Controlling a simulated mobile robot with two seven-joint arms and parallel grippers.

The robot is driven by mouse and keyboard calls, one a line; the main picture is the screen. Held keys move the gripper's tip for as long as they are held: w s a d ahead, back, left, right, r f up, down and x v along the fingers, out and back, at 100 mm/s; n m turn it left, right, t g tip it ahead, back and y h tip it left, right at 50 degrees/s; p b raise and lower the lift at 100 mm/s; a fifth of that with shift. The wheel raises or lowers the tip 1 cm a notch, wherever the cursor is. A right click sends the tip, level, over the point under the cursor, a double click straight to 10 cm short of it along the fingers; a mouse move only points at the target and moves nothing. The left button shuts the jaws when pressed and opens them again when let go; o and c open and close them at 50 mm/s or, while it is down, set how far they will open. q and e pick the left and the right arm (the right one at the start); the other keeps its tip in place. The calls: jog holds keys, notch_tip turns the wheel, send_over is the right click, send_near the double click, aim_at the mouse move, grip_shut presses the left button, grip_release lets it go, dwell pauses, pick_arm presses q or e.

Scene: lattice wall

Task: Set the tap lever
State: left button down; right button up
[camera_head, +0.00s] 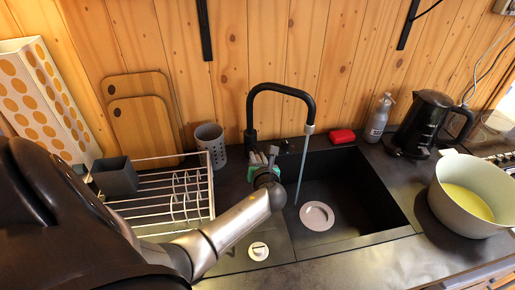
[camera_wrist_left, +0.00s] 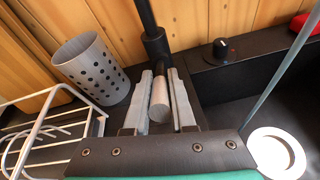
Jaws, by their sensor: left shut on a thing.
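The black tap (camera_head: 250,115) stands behind the sink, its spout arching right over the basin. A pale blue stream of water (camera_head: 302,165) runs from the spout into the basin; it also shows in the left wrist view (camera_wrist_left: 285,72). The tap lever (camera_wrist_left: 159,97) is a short stub with a grey cylindrical end, pointing toward my wrist camera from the tap's base. My left gripper (camera_head: 263,158) is at the tap's base, with its grey fingers (camera_wrist_left: 162,82) on either side of the lever, shut on it. In the head view the gripper largely hides the lever. My right gripper is not in view.
The dark sink (camera_head: 345,180) is right of the gripper. A wire dish rack (camera_head: 165,228) and perforated grey cup (camera_head: 210,143) stand left. A black knob (camera_wrist_left: 220,46), red sponge (camera_head: 342,136), soap bottle (camera_head: 378,118), kettle (camera_head: 425,125) and large pot (camera_head: 452,212) are to the right.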

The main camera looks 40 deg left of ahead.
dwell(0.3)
pick_arm(q)
jog(key=c, duration=0.8)
grip_release()
jog(key=shift+o, duration=0.2)
jog(key=p+v, duration=0.2)
jog(key=v, duration=1.3)
jog(key=shift+s+d+r, duration=0.1)
